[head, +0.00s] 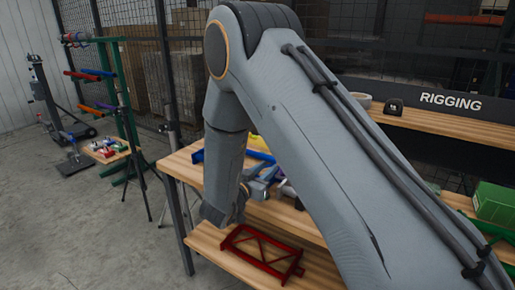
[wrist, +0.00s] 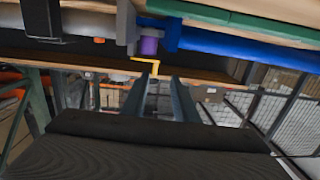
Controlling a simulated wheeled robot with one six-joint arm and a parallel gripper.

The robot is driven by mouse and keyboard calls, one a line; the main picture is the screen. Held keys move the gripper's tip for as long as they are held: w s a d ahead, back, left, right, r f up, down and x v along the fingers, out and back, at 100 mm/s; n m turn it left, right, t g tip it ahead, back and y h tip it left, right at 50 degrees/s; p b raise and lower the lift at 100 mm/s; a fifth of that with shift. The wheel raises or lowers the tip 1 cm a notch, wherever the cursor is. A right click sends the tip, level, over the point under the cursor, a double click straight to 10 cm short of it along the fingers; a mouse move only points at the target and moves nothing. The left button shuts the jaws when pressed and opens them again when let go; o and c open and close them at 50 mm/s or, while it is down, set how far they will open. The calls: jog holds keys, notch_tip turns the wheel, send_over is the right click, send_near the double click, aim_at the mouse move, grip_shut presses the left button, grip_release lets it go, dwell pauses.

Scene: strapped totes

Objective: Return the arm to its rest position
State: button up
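My gray arm (head: 300,110) fills much of the head view, bent at the elbow with the forearm hanging down over the wooden workbench. My gripper (head: 265,183) is partly hidden beside the wrist, above the bench. In the wrist view, the two dark fingers of my gripper (wrist: 161,77) stand apart with nothing held between them. It is open and empty.
A red metal frame (head: 262,248) lies on the lower wooden shelf below my wrist. A green box (head: 495,203) stands at the right. A shelf marked RIGGING (head: 450,122) is behind. A rack with colored rolls (head: 95,75) stands left. Concrete floor is open at left.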

jog(key=s+d+n+g+y, duration=0.2)
jog(key=s+d+g+y, duration=0.1)
jog(key=s, duration=0.8)
jog(key=s+d+n+g+y, duration=0.2)
jog(key=s+d+g, duration=0.3)
jog(key=s, duration=0.6)
jog(key=s+d+n+g+y, duration=0.2)
jog(key=s+d+g+y, duration=0.2)
jog(key=s, duration=0.7)
jog(key=shift+s+d+n+g, duration=0.3)
jog(key=shift+d+g, duration=0.1)
jog(key=shift+g, duration=0.8)
jog(key=shift+r, duration=0.1)
